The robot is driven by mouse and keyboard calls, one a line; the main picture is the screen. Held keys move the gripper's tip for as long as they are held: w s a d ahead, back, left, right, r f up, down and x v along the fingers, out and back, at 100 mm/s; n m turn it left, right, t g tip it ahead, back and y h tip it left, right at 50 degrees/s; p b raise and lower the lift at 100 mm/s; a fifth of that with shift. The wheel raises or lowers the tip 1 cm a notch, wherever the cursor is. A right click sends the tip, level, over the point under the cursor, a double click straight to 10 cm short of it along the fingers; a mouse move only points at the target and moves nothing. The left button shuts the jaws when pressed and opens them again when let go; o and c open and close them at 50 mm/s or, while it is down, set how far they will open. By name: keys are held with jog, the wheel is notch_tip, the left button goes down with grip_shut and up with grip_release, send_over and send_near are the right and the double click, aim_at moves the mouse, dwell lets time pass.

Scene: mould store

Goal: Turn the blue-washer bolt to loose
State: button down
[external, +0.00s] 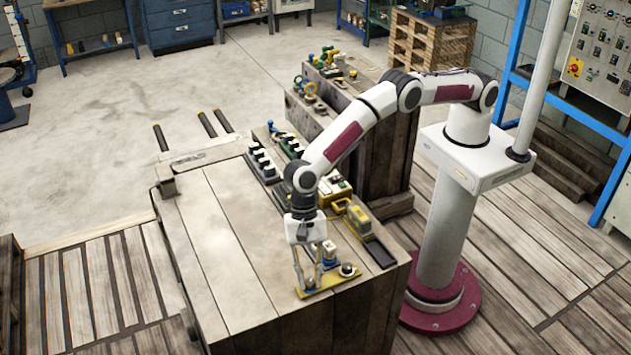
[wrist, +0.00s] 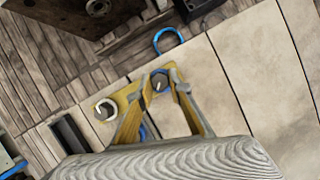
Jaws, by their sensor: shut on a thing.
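A yellow plate (external: 332,278) lies on the wooden bench top below my gripper (external: 310,282). In the wrist view, my gripper (wrist: 161,80) points down with its two fingers on either side of a bolt head (wrist: 160,84) at one end of the plate (wrist: 123,96). It is shut on that bolt, which shows blue at its edge; the fingers partly hide it. A second bolt (wrist: 105,109) with a pale ring stands apart from it on the plate. A dark round bolt (external: 347,269) shows at the plate's right end in the external view.
A blue loop (wrist: 168,40) lies beyond the fingertips in the wrist view. A yellow case (external: 357,220) and a dark flat tray (external: 381,253) sit right of the plate. Several dark blocks (external: 263,165) stand farther back. The bench top's left side is clear.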

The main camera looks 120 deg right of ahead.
dwell(0.4)
jog(key=c, duration=1.8)
grip_release()
jog(key=shift+c, duration=0.2)
jog(key=shift+r, duration=0.1)
jog(key=shift+v, duration=1.1)
jog(key=s+d, duration=0.1)
jog(key=d, duration=0.3)
jog(key=s+d, duration=0.1)
jog(key=d, duration=0.3)
jog(key=s+d, duration=0.1)
jog(key=d, duration=0.3)
jog(key=shift+r, duration=0.25)
